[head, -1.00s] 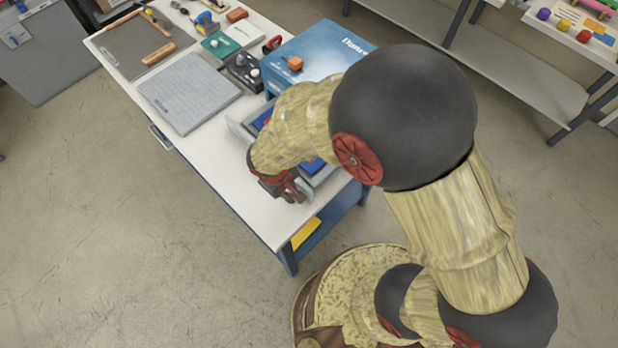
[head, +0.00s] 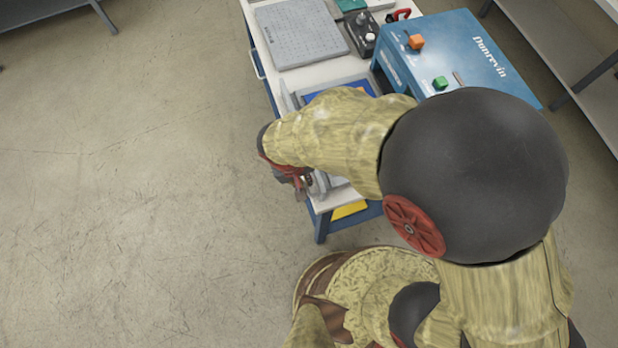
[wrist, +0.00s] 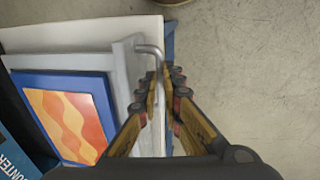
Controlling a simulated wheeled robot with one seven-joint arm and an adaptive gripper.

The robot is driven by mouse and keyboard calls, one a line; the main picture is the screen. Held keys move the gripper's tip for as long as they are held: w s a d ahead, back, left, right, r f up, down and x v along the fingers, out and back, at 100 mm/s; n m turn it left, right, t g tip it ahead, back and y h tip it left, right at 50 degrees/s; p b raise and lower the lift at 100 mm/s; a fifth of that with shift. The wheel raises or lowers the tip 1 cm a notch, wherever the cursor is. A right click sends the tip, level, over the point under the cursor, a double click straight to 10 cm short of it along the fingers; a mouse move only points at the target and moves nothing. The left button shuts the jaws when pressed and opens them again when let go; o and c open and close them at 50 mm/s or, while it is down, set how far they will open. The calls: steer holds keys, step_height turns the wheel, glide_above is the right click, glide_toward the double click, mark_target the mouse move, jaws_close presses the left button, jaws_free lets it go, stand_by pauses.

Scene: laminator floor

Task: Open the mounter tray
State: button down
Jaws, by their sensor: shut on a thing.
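The mounter is a blue machine (head: 455,55) on the white-topped bench. Its grey tray (wrist: 124,70) stands pulled out of the front, over the bench top. In the wrist view a blue pad (wrist: 25,82) with an orange wavy picture (wrist: 66,120) lies in the tray. A grey bar handle (wrist: 148,49) sticks out from the tray front. My gripper (wrist: 165,88) is shut on this handle. In the head view my gripper (head: 298,184) is at the bench's near left edge, and my arm hides the handle and much of the tray.
A grey flat board (head: 300,32) and a dark control box (head: 362,35) stand behind the tray on the bench. An orange button (head: 416,42) and a green button (head: 440,83) are on the machine's top. The floor (head: 140,190) left of the bench is clear.

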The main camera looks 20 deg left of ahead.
steer(key=c, duration=2.2)
jaws_free()
steer(key=shift+f, duration=0.1)
steer(key=shift+a+r, duration=0.15)
steer(key=shift+r, duration=0.4)
steer(key=r, duration=0.3)
steer(key=s+a+r, duration=0.1)
steer(key=r, duration=0.6)
steer(key=shift+s+a+r, duration=0.15)
steer(key=shift+a+r, duration=0.1)
steer(key=shift+r, duration=0.15)
